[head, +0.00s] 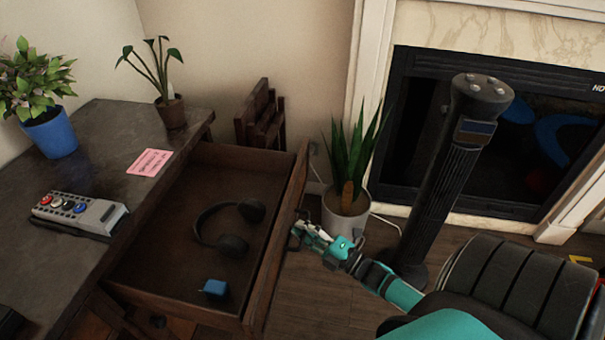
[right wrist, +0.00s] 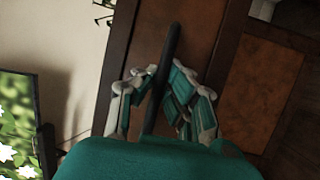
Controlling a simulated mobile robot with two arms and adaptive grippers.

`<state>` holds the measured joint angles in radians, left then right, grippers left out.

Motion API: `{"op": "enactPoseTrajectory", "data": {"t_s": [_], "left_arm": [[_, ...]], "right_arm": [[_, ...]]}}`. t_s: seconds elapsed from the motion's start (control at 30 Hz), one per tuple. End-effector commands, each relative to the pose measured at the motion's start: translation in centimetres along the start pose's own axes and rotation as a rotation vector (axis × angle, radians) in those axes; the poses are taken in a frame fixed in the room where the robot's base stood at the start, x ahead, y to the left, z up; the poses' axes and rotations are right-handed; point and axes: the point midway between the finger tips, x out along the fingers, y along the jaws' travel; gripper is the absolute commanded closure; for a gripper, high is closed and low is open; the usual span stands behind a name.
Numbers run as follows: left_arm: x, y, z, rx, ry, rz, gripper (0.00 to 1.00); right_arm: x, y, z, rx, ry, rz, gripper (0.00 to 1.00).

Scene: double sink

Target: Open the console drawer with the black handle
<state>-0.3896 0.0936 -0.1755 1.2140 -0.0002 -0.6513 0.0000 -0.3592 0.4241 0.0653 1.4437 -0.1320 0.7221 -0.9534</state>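The console drawer (head: 190,190) is pulled far out of the dark wooden console (head: 88,125) in the head view. Its front panel (head: 279,240) faces right. My right gripper (head: 298,234) is at the outer face of that front. In the right wrist view the black handle (right wrist: 172,50) runs between the two fingers of my right gripper (right wrist: 160,85), which are closed around it. The handle's lower part is partly hidden by the gripper. My left gripper is not in view.
Black headphones (head: 232,243) and a small blue box (head: 214,288) lie in the drawer. A grey button device (head: 80,214), a pink card (head: 150,162) and two potted plants stand on the console. A white-potted plant (head: 345,218) and a black column (head: 440,180) stand right of the drawer.

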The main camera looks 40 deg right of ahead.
Motion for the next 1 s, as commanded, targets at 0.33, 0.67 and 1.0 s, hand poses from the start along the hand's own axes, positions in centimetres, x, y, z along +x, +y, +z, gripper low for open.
{"op": "enactPoseTrajectory", "data": {"t_s": [0.33, 0.67, 1.0], "left_arm": [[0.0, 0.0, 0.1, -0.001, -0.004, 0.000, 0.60], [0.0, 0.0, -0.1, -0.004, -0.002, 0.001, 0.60], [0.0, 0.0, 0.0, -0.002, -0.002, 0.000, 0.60]], "right_arm": [[0.1, 0.1, 0.1, -0.003, -0.002, 0.002, 0.66], [-0.7, 0.0, 0.1, 0.000, -0.002, 0.000, 0.66], [-7.4, -0.1, 0.1, -0.001, -0.004, -0.003, 0.66]]}}
